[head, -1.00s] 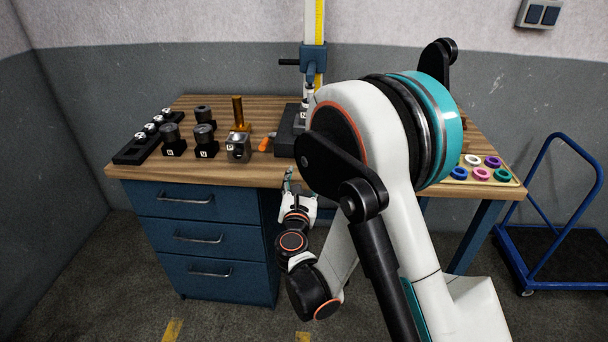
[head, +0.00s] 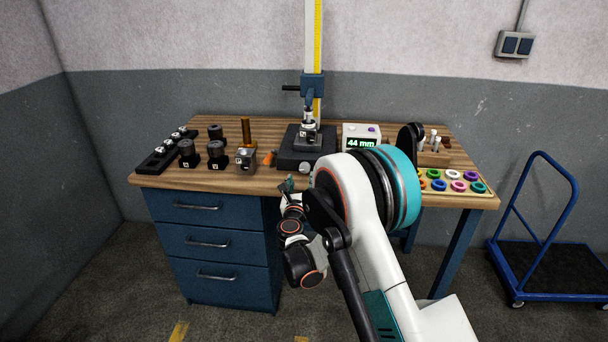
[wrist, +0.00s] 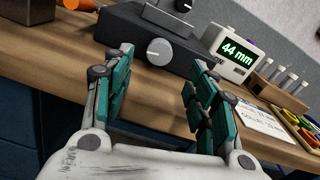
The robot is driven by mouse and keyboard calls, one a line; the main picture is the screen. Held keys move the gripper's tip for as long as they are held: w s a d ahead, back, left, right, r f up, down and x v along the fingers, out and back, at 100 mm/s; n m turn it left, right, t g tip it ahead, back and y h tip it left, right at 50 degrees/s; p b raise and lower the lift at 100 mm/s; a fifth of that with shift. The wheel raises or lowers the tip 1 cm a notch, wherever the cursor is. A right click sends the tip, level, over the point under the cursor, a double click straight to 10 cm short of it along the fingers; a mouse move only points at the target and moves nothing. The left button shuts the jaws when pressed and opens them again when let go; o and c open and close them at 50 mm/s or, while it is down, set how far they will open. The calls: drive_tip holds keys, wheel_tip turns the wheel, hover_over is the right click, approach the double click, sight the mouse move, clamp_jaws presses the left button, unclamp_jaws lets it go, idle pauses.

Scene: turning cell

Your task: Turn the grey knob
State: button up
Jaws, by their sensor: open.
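The grey knob (wrist: 158,51) is a round light-grey dial with a pointer bar, on the front of the dark base (wrist: 120,27) of the measuring stand. In the head view the knob (head: 304,168) shows at the base's front right corner, close to my arm. My gripper (wrist: 156,76) is open and empty, with teal pads on both fingers. In the wrist view the knob appears between and beyond the fingertips, apart from them. In the head view my gripper (head: 289,184) is at the table's front edge, below and left of the knob, partly hidden by my own links.
A display box (head: 362,137) reading "44 mm" stands right of the stand. A grey block (head: 246,159) and several black holders (head: 188,154) stand to the left. An orange-handled item (head: 267,158) lies beside the base. A tray of coloured rings (head: 480,187) is at the right.

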sight(304, 169)
drive_tip(key=w+b, duration=0.1)
drive_tip(key=w, duration=0.6)
drive_tip(key=shift+w+d+b, duration=0.1)
drive_tip(key=shift+w+b, duration=0.2)
drive_tip(key=shift+b, duration=0.05)
drive_tip(key=c, duration=1)
